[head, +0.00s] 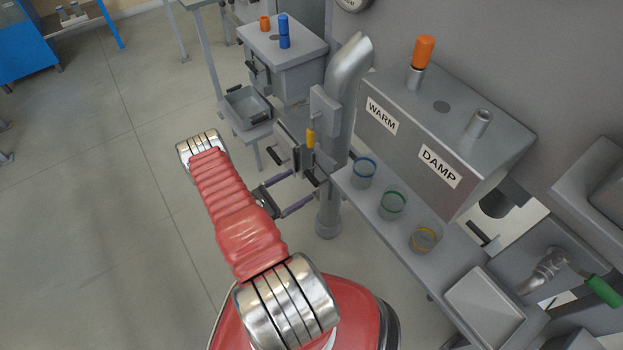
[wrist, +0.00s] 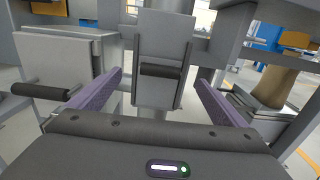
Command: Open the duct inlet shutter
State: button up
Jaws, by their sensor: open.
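In the wrist view, a grey plate with a dark horizontal bar handle (wrist: 161,71) stands upright in side rails; it looks like the duct inlet shutter (wrist: 160,38). The plate appears to be down in its frame. My gripper (wrist: 160,80) is open, with one purple finger on each side of the plate's lower part. The handle lies between the fingers in the picture, and nothing is gripped. Whether the fingertips reach the handle's depth I cannot tell. In the head view my gripper (head: 303,184) is beside the silver duct (head: 343,110), low and to its left.
A grey box with a dark handle (wrist: 40,91) stands close to the left finger. A shelf with several coloured-rim cups (head: 392,205) and a box labelled WARM and DAMP (head: 440,130) lie to the right. Open floor (head: 90,210) is on the left.

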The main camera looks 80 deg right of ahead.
aim_at(309, 179)
jog(key=x, duration=0.7)
jog(key=shift+s+d, duration=0.1)
jog(key=shift+s, duration=0.05)
jog(key=shift+c, duration=0.6)
jog(key=shift+r, duration=0.1)
jog(key=c, duration=1.4)
